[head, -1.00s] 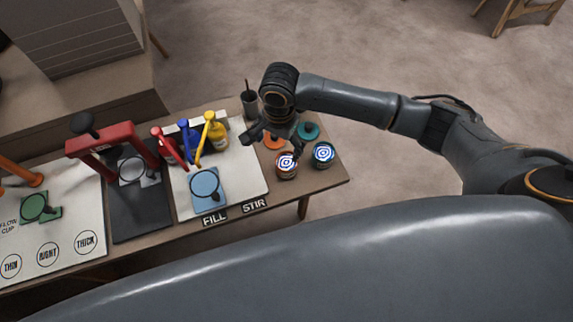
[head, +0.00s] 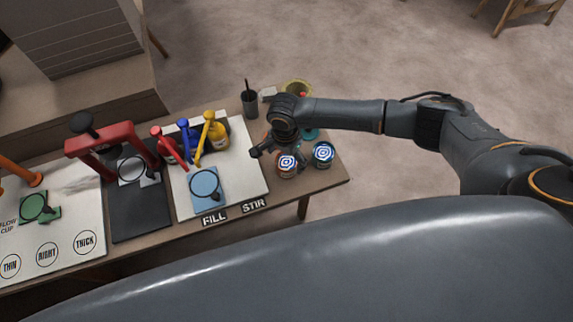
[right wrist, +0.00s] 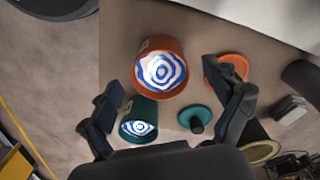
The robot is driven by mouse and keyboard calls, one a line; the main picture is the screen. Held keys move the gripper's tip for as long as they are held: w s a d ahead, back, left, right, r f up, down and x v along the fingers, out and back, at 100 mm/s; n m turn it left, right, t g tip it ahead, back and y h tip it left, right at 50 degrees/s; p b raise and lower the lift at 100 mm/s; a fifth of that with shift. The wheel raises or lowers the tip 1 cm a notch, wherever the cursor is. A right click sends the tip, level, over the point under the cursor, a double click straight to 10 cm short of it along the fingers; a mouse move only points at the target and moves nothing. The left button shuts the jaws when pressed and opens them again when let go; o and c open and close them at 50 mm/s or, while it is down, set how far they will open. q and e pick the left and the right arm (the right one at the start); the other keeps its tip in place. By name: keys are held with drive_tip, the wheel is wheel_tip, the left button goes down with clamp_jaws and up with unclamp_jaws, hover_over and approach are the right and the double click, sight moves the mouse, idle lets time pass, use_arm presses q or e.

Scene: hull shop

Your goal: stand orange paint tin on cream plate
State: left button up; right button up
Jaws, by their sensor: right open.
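The orange paint tin (head: 287,167) stands upright near the right end of the bench, with a blue and white swirl on top; the right wrist view shows it too (right wrist: 161,72). My right gripper (head: 276,150) is just behind and above it in the head view. In the right wrist view its open fingers (right wrist: 168,98) are spread, with the tin beyond them; I see no grip on it. A cream plate (head: 248,170) lies left of the tin, with bottles and a blue pad on it; its edge may be the pale area in the right wrist view (right wrist: 270,15). My left gripper is not in view.
A teal tin (head: 323,154) stands close right of the orange one. An orange lid (right wrist: 228,66) and a teal lid (right wrist: 195,119) lie nearby. A dark cup (head: 250,103) stands at the back edge. A red frame (head: 110,138) stands farther left. The plate's right strip is bare.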

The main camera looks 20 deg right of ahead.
sight(287, 165)
drive_tip(key=shift+f, duration=1.45)
drive_tip(key=shift+r, duration=0.1)
drive_tip(key=c, duration=1.6)
